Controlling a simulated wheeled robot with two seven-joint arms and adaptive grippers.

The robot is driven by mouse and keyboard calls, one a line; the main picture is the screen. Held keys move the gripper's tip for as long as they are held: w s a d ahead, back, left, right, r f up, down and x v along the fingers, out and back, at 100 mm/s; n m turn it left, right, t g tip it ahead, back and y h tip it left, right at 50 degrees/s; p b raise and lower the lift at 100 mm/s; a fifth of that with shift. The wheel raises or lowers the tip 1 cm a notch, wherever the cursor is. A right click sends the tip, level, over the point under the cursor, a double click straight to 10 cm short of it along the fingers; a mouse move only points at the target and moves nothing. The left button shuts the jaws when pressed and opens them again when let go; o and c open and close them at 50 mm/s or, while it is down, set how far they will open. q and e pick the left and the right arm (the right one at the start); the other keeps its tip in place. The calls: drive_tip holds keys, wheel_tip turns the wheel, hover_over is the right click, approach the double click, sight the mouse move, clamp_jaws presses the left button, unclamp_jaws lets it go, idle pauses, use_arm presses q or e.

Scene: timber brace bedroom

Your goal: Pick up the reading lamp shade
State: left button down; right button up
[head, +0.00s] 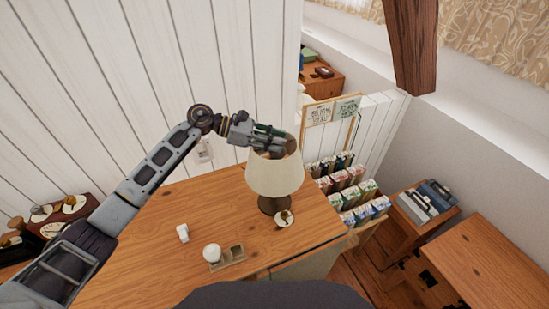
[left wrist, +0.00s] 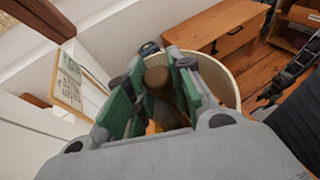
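The reading lamp stands upright on the wooden desk, with a cream tapered shade (head: 275,178) on a dark brown base (head: 271,205). My left gripper (head: 268,142) is at the shade's open top, its fingers pointing into the opening. In the left wrist view the shade's pale rim (left wrist: 224,72) curves behind the fingers. My left gripper (left wrist: 155,95) has its green-padded fingers spread apart, with a rounded brown part of the lamp (left wrist: 160,84) showing between them. Whether the fingers touch the lamp cannot be told. My right gripper is not in view.
A white plank wall stands behind. A rack of cards (head: 345,185) is to the right.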

use_arm(q)
drive_tip(key=shift+a+f, duration=0.15)
drive_tip(key=shift+f, duration=0.4)
drive_tip(key=shift+w+r, duration=0.1)
drive_tip(key=shift+r, duration=0.35)
wheel_tip(320, 180, up, 28)
drive_tip(key=b, duration=0.4)
drive_tip(key=shift+w+f, duration=0.1)
idle(0.5)
